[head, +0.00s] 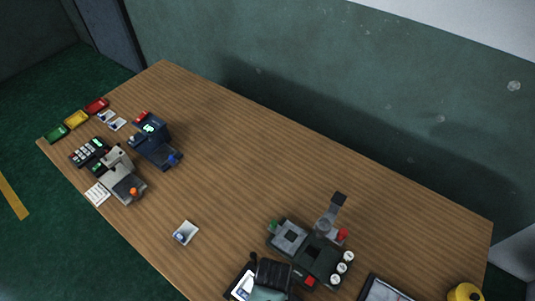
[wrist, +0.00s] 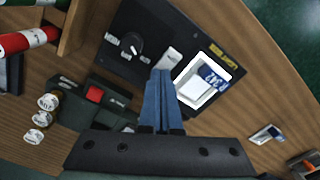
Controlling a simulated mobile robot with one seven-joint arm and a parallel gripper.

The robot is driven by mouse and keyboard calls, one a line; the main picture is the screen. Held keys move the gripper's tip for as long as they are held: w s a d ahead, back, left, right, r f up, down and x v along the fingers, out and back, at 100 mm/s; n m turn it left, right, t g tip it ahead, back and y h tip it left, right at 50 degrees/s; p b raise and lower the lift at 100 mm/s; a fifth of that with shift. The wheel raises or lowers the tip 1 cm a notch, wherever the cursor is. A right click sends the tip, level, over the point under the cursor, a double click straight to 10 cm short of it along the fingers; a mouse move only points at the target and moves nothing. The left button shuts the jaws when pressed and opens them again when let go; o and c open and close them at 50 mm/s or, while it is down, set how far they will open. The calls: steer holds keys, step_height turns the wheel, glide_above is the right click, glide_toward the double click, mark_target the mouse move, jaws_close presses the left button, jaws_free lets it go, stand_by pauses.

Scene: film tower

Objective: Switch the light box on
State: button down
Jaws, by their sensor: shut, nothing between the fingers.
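The light box is a black panel (wrist: 128,62) in the wrist view. It has a round dark knob (wrist: 132,44), a pale rocker-like piece (wrist: 169,59) and a white window (wrist: 193,93) with a blue-and-white item on it. I cannot tell whether the window is lit. In the head view the window (head: 243,286) shows at the bottom edge, and my gripper hides much of the panel. My gripper (wrist: 160,72) is shut and empty, its blue fingertips over the panel just below the pale piece. Contact cannot be told. It also shows in the head view (head: 270,274).
A dark device with a red button (wrist: 95,94) and several white-capped canisters (wrist: 42,119) stands close left in the wrist view. A yellow round thing (head: 465,293) stands right. The table's middle (head: 230,160) is clear.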

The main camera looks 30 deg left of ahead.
step_height(320, 180, up, 7)
steer(key=p, duration=0.7)
stand_by(0.6)
